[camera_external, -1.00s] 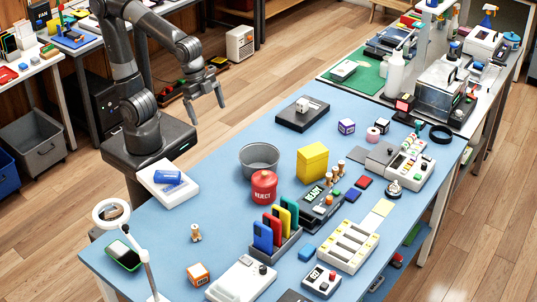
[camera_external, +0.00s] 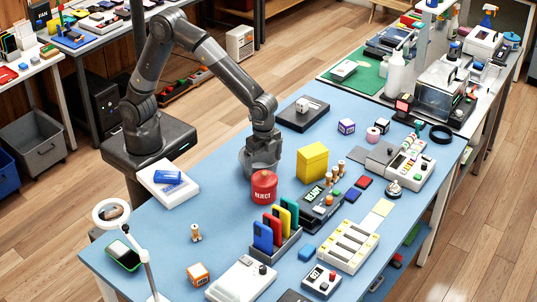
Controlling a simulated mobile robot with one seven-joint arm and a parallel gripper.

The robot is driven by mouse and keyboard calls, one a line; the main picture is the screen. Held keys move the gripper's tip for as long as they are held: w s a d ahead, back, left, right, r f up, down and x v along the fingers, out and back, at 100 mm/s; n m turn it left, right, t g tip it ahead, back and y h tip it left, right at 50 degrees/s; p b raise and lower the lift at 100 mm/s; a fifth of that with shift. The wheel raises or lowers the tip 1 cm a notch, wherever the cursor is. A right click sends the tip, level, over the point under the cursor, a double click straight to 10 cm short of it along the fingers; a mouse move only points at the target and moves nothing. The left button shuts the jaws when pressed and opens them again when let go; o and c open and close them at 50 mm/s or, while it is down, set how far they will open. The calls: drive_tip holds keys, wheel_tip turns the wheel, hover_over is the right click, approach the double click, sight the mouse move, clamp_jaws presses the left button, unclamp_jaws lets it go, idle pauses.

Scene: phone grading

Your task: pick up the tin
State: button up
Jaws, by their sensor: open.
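The tin (camera_external: 247,165) is a round, grey, open metal container on the blue table, left of the yellow box. My gripper (camera_external: 262,160) is lowered right at the tin, pointing down, and covers much of it. The jaws are open. The fingertips are hard to make out against the grey tin, so I cannot tell whether they are inside it, around its wall or touching it.
A red REJECT canister (camera_external: 264,186) stands close in front of the tin. A yellow box (camera_external: 312,162) is to its right, and a rack of coloured phones (camera_external: 275,232) is nearer the front.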

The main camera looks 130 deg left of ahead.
sight(264, 184)
wheel_tip(264, 184, down, 10)
drive_tip(key=shift+f, duration=0.2)
idle(0.3)
drive_tip(key=shift+c, duration=0.2)
drive_tip(key=c, duration=1.8)
